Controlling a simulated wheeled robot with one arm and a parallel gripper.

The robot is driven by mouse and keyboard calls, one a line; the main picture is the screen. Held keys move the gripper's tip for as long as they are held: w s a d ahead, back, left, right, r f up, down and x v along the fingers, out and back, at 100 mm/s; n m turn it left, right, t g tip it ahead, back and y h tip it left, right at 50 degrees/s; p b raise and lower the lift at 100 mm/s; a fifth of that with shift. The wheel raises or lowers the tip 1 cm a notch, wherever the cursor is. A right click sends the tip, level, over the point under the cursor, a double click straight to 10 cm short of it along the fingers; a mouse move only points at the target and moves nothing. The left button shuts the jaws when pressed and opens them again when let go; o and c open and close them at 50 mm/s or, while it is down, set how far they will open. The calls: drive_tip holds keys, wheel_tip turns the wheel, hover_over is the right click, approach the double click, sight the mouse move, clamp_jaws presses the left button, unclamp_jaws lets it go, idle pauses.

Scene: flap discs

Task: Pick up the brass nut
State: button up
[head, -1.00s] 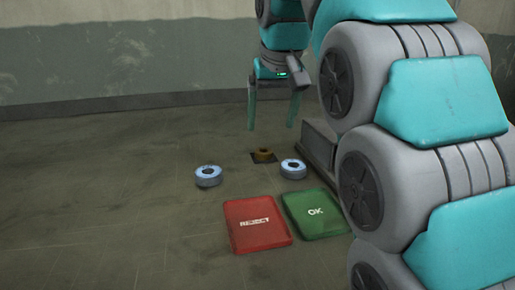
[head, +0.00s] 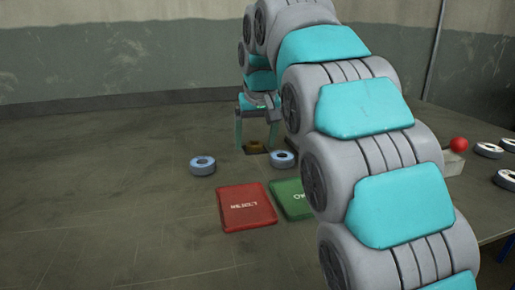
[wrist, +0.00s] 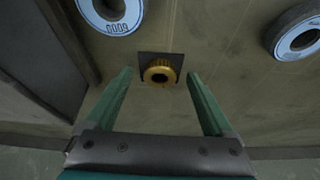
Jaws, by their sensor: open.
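The brass nut (head: 255,146) sits on a small dark square plate (wrist: 146,57) on the floor. In the wrist view the brass nut (wrist: 160,74) shows as a ribbed gold ring with a dark centre hole, between and just beyond the fingertips. My gripper (head: 256,149) hangs from above with its green fingers spread to either side of the nut. In the wrist view my gripper (wrist: 160,76) is open and empty. Whether the fingertips are level with the nut is hard to tell.
Blue-white discs lie close on both sides, one at left (head: 203,165) and one at right (head: 282,159). A red REJECT pad (head: 247,207) and a green OK pad (head: 290,199), partly behind my arm, lie in front. A red ball-topped lever (head: 458,145) and several discs stand at right.

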clamp_jaws()
idle(0.6)
